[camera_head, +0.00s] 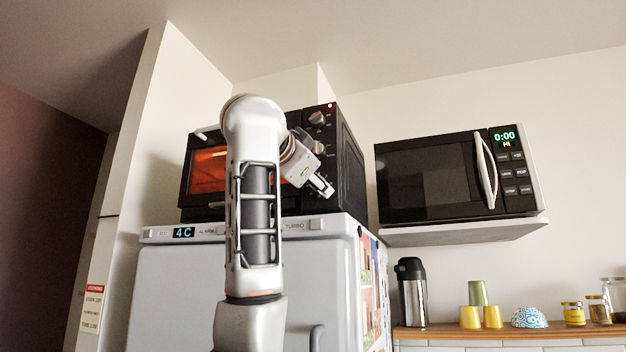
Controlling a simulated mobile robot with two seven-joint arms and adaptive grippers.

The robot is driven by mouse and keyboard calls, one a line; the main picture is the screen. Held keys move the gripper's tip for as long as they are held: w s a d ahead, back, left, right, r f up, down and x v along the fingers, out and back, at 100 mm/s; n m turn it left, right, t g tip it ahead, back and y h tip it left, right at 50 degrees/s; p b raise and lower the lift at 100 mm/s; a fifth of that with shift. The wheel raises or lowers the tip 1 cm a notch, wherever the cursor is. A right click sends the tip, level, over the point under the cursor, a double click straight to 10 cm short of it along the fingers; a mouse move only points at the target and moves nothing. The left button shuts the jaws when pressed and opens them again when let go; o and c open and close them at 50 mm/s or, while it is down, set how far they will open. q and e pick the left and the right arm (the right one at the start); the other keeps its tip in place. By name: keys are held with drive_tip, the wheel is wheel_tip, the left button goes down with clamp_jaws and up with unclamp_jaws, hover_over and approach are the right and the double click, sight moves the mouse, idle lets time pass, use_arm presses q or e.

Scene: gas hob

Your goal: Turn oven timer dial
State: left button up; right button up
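The black toaster oven (350,165) stands on top of the white fridge, and its window (208,170) glows orange. Dials run down the right side of its front. The top dial (318,118) and a second dial (319,147) show; anything lower is hidden behind my gripper. I cannot tell from markings which dial is the timer. My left gripper (324,188) is at the lower right of the oven's front, below these two dials. Its fingers look close together, but I cannot tell if they are shut or touching anything. My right gripper is out of view.
The fridge (180,290) is below, with a display strip along its top. A microwave (430,180) sits on a wall shelf to the right. A flask (411,290), cups (480,305), a bowl (529,317) and jars stand on the counter. A wall is at left.

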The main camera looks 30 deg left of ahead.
use_arm(q)
drive_tip(key=v, duration=1.2)
drive_tip(key=shift+f, duration=0.1)
